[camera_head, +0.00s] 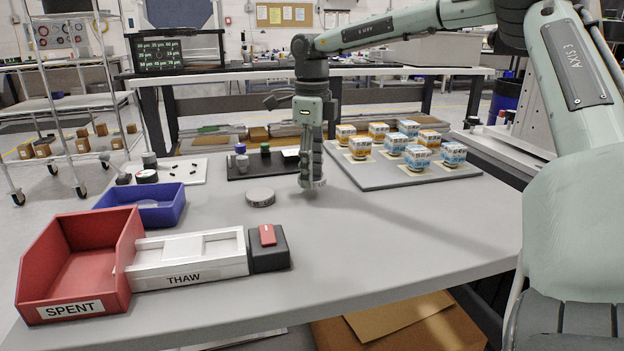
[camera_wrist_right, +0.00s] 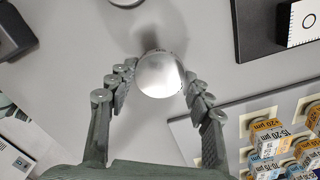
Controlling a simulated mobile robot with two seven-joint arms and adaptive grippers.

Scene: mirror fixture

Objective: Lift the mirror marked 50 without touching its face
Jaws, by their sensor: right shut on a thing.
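My right gripper (camera_head: 312,180) points down over the grey table. It is shut on a small round mirror (camera_head: 317,184), whose marked rim shows at the fingertips; I cannot read the mark. In the right wrist view the bright, shiny round face of this mirror (camera_wrist_right: 160,75) sits between the two fingers of my right gripper (camera_wrist_right: 158,85), one on each side at the edge. The face looks clear of the fingers. A similar grey disc (camera_head: 261,197) lies on the table to the left of the gripper. My left gripper is not in view.
A grey tray (camera_head: 372,178) with several small boxes stands right of the gripper. A dark mat (camera_head: 240,172) with small items lies behind. A red SPENT bin (camera_head: 112,255), a white THAW tray (camera_head: 185,262) and a blue bin (camera_head: 160,213) stand left. The front table is clear.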

